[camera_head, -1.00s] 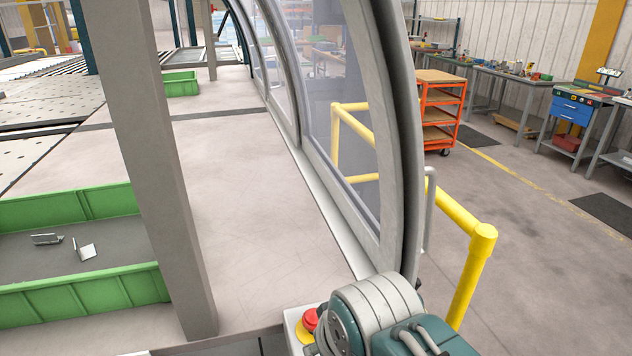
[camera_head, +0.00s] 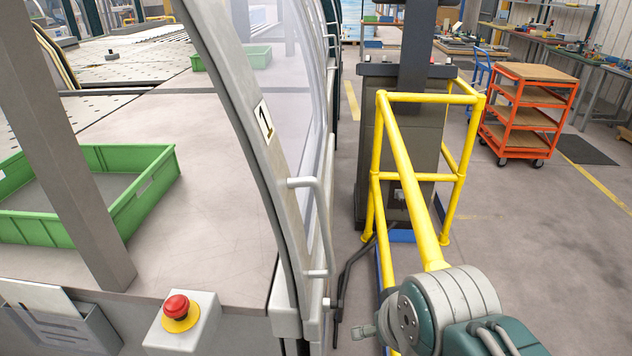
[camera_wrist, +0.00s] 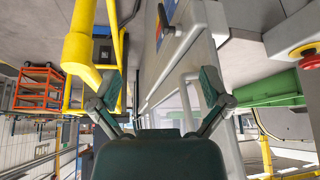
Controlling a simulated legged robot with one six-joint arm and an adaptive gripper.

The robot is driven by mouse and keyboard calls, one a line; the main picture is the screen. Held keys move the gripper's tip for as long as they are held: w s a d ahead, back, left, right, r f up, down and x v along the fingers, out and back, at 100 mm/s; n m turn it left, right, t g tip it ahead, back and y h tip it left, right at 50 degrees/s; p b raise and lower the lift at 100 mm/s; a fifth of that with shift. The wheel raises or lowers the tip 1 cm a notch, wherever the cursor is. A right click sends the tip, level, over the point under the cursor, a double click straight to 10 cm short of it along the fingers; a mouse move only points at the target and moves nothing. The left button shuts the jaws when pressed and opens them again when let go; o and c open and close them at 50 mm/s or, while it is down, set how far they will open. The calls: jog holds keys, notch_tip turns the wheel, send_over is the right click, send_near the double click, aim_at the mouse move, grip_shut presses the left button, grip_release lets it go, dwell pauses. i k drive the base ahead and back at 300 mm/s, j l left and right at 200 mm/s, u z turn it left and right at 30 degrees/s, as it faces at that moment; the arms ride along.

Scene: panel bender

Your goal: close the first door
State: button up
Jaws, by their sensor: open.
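The first door (camera_head: 262,140) is a curved grey frame with a clear pane, marked with a "1" label (camera_head: 264,122). A pale tubular handle (camera_head: 322,228) stands upright on its near edge. To the left of the frame the work surface shows uncovered. My gripper (camera_wrist: 160,88) is open in the wrist view, its two dark green fingers spread wide with nothing held between them. Pale grey door parts lie beyond the fingers; I cannot tell whether they touch. In the head view my arm is at the lower right, right of the handle; the fingertips are not clear there.
A yellow railing (camera_head: 402,155) around a dark cabinet stands close right of the door. A red stop button (camera_head: 176,306) is on a white box at front left. A green tray (camera_head: 152,190) lies on the surface. An orange cart (camera_head: 527,112) stands at right with open floor before it.

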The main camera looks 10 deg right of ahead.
aim_at(313, 261)
jog(key=k+l, duration=0.15)
jog(key=l, duration=0.2)
jog(key=k+l, duration=0.15)
jog(key=l, duration=0.2)
jog(key=k+l+u, duration=0.15)
jog(key=l, duration=0.25)
jog(key=l+u, duration=0.1)
jog(key=l, duration=0.35)
jog(key=k+l+u, duration=0.15)
jog(key=l, duration=0.2)
jog(key=k+l+u, duration=0.1)
jog(key=l, duration=0.3)
jog(key=i+l+u, duration=0.15)
jog(key=l, duration=0.2)
jog(key=i+l+u, duration=0.1)
jog(key=l, duration=0.25)
jog(key=i+l+u, duration=0.15)
jog(key=l, duration=0.2)
jog(key=l+u, duration=0.1)
jog(key=l, duration=0.25)
jog(key=i+l+u, duration=0.3)
jog(key=i+l, duration=0.55)
jog(key=i, duration=0.05)
